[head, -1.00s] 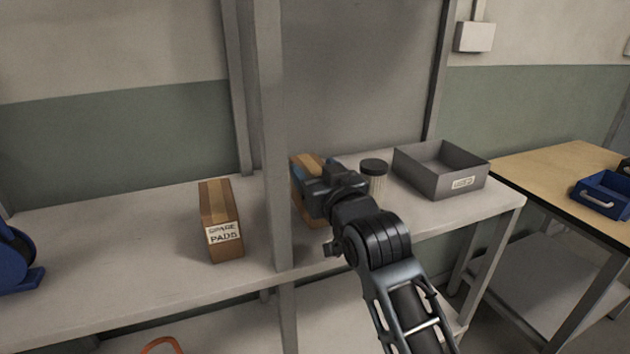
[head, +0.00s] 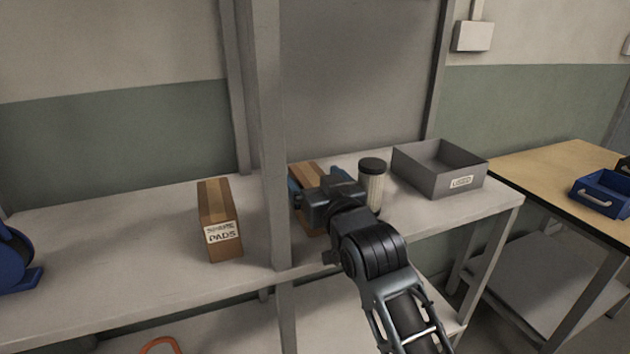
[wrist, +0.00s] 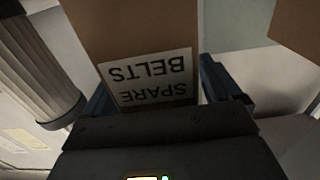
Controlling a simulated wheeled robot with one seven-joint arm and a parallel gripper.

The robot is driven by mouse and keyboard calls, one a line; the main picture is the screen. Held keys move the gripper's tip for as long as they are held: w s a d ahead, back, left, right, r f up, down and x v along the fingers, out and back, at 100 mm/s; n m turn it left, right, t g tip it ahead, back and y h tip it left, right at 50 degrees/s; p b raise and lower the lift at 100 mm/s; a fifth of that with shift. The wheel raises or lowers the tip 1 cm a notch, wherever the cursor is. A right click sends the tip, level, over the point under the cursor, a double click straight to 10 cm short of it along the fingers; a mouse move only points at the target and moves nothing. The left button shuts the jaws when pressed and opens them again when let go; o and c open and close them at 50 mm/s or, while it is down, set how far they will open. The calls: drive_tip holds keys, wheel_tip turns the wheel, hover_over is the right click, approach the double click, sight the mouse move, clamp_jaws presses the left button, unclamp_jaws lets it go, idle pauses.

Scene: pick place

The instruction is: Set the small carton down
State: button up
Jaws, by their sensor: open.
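The small brown carton (head: 309,174) stands on the shelf just right of the grey upright post, partly hidden behind my gripper. In the wrist view the carton (wrist: 135,35) shows a white label reading "SPARE BELTS", upside down. My gripper (head: 313,184) is open, with one blue finger on each side of the carton. In the wrist view the fingers of my gripper (wrist: 157,92) flank the label. The carton looks upright; its base is mostly hidden, so its contact with the shelf is hard to see.
A ribbed jar with a black lid (head: 372,186) stands close right of the carton. A grey open bin (head: 440,178) is further right. A taller "SPARE PADS" carton (head: 220,220) stands left of the grey post (head: 270,130).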

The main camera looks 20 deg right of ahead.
drive_tip(key=shift+r, duration=0.1)
drive_tip(key=s, duration=1.2)
drive_tip(key=shift+b, duration=0.4)
drive_tip(key=s+f+g, duration=0.1)
drive_tip(key=s+f, duration=0.7)
drive_tip(key=s, duration=0.2)
drive_tip(key=s+f+g, duration=0.2)
drive_tip(key=s+f, duration=0.1)
drive_tip(key=s, duration=2.6)
drive_tip(key=shift+s+d, duration=0.35)
drive_tip(key=shift+d, duration=0.1)
